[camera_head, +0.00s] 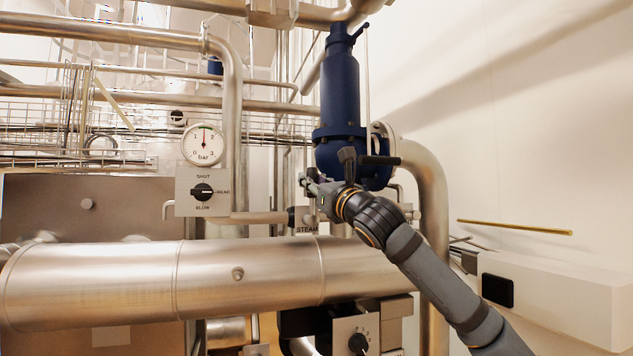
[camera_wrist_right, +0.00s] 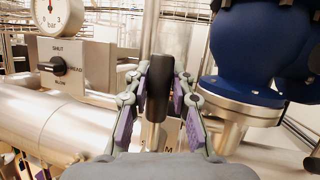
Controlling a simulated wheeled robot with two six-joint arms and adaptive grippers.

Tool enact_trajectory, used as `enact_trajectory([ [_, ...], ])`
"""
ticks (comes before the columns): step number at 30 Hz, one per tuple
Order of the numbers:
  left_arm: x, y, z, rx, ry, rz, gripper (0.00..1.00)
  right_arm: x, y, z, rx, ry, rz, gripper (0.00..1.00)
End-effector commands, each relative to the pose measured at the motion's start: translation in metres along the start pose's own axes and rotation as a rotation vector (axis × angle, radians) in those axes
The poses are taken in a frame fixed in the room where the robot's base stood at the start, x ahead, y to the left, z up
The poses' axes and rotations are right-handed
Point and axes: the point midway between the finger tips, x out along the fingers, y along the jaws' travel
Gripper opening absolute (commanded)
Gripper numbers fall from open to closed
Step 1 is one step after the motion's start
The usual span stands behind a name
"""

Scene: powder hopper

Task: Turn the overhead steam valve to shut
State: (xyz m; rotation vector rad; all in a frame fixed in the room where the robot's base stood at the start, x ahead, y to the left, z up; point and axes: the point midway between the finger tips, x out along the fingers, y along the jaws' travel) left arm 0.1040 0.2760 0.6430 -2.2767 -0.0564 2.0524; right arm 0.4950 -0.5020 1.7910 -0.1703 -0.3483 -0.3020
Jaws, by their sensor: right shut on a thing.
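My right gripper (camera_head: 311,184) reaches in from the lower right, in front of the blue valve body (camera_head: 340,95). In the right wrist view, the gripper (camera_wrist_right: 161,78) is shut on a black handle grip (camera_wrist_right: 160,75) on a metal stem, with one finger on each side. The "STEAM" label (camera_head: 307,229) is just below the gripper in the head view. In the head view the fingers and the arm hide much of the handle. The blue body also shows at the right of the right wrist view (camera_wrist_right: 250,45). My left gripper is not in view.
A round bar gauge (camera_head: 203,145) sits above a plate (camera_head: 190,204) marked SHUT, READ and BLOW, with a black knob (camera_head: 202,191). A large metal pipe (camera_head: 150,285) runs below. A bent pipe (camera_head: 432,190) stands right of the blue body. Open space lies before the white wall.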

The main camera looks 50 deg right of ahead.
Motion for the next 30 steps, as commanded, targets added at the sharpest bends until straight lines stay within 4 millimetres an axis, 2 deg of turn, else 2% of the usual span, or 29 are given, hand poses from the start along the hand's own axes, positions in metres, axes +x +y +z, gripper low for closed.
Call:
enact_trajectory([
  [1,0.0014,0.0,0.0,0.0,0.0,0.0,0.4,-0.0004,0.0064,-0.006,0.002,0.01,0.013,0.0],
  [11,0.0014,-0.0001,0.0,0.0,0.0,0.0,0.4,-0.0004,0.0064,-0.0062,0.002,0.011,0.013,0.0],
  [12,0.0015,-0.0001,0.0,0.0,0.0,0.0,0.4,-0.0004,0.0064,-0.0062,0.002,0.011,0.013,0.23],
  [17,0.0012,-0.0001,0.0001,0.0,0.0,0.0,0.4,-0.0004,0.0055,-0.0051,0.002,0.009,0.011,0.45],
  [30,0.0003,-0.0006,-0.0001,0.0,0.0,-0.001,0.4,-0.0002,0.0025,-0.0016,0.001,0.003,0.006,0.45],
])
